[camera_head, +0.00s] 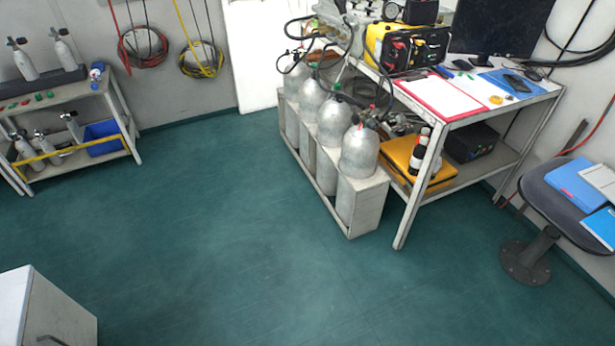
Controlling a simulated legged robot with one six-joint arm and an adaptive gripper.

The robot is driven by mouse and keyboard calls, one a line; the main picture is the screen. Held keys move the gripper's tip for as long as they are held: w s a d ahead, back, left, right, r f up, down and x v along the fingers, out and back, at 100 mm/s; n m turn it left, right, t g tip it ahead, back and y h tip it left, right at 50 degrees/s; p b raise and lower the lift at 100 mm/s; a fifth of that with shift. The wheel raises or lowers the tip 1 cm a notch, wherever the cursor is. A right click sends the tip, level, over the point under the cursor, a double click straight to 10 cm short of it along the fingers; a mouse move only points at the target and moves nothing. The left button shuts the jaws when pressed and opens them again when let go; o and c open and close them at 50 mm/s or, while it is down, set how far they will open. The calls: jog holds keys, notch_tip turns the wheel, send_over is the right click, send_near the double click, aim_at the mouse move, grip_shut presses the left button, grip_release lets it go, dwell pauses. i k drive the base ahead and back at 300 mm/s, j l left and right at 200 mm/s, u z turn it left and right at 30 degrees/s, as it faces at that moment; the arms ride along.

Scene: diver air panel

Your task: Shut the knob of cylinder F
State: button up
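Several large silver cylinders (360,153) stand in a row in a pale rack (368,205) beside the desk, right of the middle. Black hoses and valve fittings (357,121) sit on their tops. I cannot read any letter on them, so I cannot tell which one is cylinder F. Its knob is too small to make out. Smaller grey cylinders (23,62) stand on a shelf unit at the far left, and several more lie or lean on its lower shelf. My gripper is not in view.
The green floor (215,225) is clear between the shelf unit (135,150) and the rack. A stool (545,215) is at right, a white cabinet (45,310) at lower left.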

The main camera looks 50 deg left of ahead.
aim_at(372, 124)
jog(key=j+u, duration=0.15)
jog(key=u, duration=1.55)
jog(key=i+l+u, duration=0.45)
jog(key=u, duration=0.25)
jog(key=i+l+u, duration=0.15)
jog(key=l+u, duration=0.15)
jog(key=l, duration=0.15)
jog(key=i+l, duration=0.15)
jog(key=l, duration=0.2)
jog(key=i+l, duration=0.1)
jog(key=l, duration=0.2)
jog(key=i+l+u, duration=0.1)
jog(key=l, duration=0.25)
jog(key=i+l, duration=0.2)
jog(key=l+u, duration=0.05)
jog(key=l, duration=0.05)
